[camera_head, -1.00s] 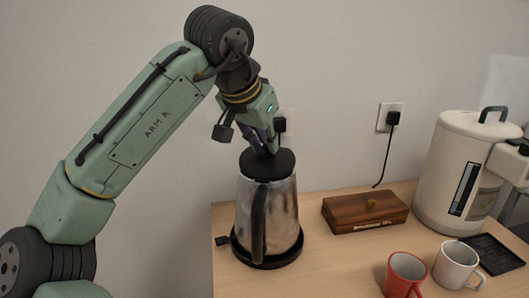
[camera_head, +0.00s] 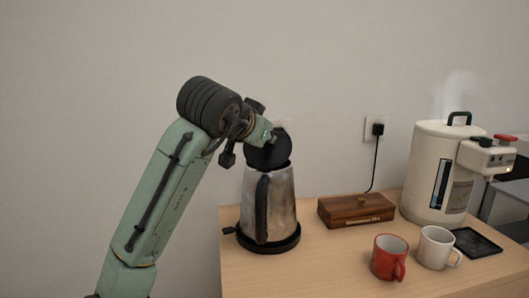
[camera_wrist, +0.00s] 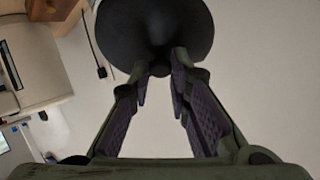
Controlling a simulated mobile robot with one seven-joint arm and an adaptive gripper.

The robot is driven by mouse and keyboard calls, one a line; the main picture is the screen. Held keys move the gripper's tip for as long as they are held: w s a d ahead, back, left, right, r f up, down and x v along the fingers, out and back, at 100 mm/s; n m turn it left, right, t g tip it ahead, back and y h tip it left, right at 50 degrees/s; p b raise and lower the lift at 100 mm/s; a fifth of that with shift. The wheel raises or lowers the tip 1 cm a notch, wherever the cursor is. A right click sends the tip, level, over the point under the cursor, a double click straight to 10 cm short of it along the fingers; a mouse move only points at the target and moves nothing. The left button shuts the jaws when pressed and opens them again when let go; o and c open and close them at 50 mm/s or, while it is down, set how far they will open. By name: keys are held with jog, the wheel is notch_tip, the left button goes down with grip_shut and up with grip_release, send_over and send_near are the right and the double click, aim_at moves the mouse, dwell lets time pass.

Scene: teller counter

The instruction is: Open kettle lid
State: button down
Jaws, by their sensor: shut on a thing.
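The kettle (camera_head: 284,200) has a shiny metal body and a dark handle facing me, and stands upright on its round black base (camera_head: 268,247). Its black lid (camera_head: 266,152) is tilted up steeply above the kettle's top, with its lower edge close to the rim. I cannot tell whether a hinge joins them. My gripper (camera_head: 268,135) is at the lid's upper part, partly hidden behind it. In the wrist view the lid (camera_wrist: 150,25) fills the top middle, and my gripper (camera_wrist: 160,72) is shut on its small dark knob.
A wooden box (camera_head: 355,211) sits right of the kettle. A red mug (camera_head: 388,257) and a white mug (camera_head: 436,247) stand at the front right. A large white water boiler (camera_head: 436,170) steams behind them, beside a black drip tray (camera_head: 476,242). A plug and cord (camera_head: 376,131) hang on the wall.

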jog(key=s+t+b, duration=0.1)
jog(key=b, duration=0.1)
jog(key=s+t+h+b, duration=0.1)
jog(key=t+b, duration=0.1)
jog(key=b, duration=0.1)
jog(key=s+f+t+b, duration=0.1)
jog(key=t+b, duration=0.1)
jog(key=b, duration=0.1)
jog(key=shift+s+a+m, duration=0.25)
jog(key=shift+s+m, duration=0.1)
jog(key=shift+m, duration=0.05)
jog(key=shift+s+a+t+h+b, duration=0.1)
jog(key=shift+s+t+h+b, duration=0.3)
jog(key=shift+t+b, duration=0.45)
jog(key=shift+s+r, duration=0.1)
jog(key=c, duration=1.5)
grip_release()
jog(key=shift+o, duration=0.2)
jog(key=shift+s, duration=0.1)
jog(key=v, duration=1.1)
jog(key=shift+s+a, duration=0.15)
jog(key=shift+s, duration=0.2)
